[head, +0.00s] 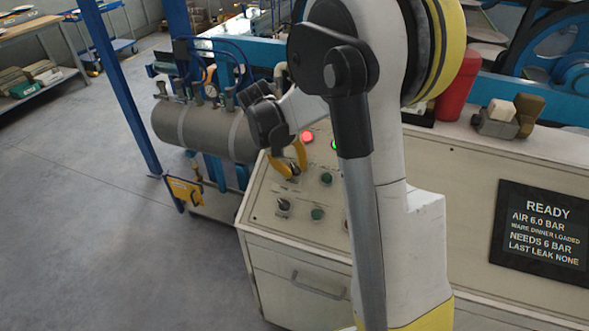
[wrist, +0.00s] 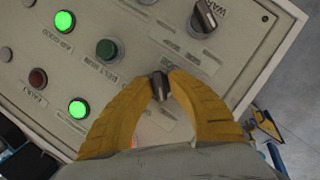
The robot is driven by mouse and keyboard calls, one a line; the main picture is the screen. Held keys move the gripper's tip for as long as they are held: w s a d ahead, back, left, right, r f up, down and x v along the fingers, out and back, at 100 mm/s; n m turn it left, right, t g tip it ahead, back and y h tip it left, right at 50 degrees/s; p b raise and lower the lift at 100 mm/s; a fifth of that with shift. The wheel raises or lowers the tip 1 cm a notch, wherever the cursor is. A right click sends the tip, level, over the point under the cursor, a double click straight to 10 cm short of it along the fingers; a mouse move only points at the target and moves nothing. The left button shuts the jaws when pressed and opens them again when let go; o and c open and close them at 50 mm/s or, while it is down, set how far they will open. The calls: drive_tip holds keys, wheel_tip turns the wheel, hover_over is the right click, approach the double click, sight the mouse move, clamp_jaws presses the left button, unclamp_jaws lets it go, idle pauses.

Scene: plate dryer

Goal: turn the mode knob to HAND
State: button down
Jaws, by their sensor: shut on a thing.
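A dark mode knob (wrist: 160,86) is on the cream control panel (wrist: 145,45), between the yellow fingertips of my gripper (wrist: 159,84) in the wrist view. My gripper is shut on the knob, with a finger on each side. In the head view my gripper (head: 292,170) reaches down to the panel top (head: 262,205), and its fingers largely cover the knob. The knob's mode label is not readable, so I cannot tell its setting.
Another dark knob (wrist: 204,18) is close by at upper right. A black display (head: 543,235) reads READY. Grey floor (head: 110,170) is open at left.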

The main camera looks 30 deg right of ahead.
drive_tip(key=shift+s+f+n, duration=0.1)
drive_tip(key=shift+n, duration=0.2)
drive_tip(key=c, duration=1.5)
unclamp_jaws()
drive_tip(key=shift+o, duration=0.2)
drive_tip(key=v, duration=1.2)
drive_tip(key=s+a+n+t+y+b, duration=0.1)
drive_tip(key=s+a+t, duration=0.3)
drive_tip(key=s, duration=0.5)
drive_tip(key=s+a+f+n+t+y+b, duration=0.1)
drive_tip(key=s+a+t+y, duration=0.2)
drive_tip(key=s+a, duration=0.4)
drive_tip(key=s+t, duration=0.1)
drive_tip(key=s, duration=0.1)
drive_tip(key=shift+s+a+f, duration=0.15)
drive_tip(key=shift+s+a, duration=0.05)
drive_tip(key=shift+s, duration=0.1)
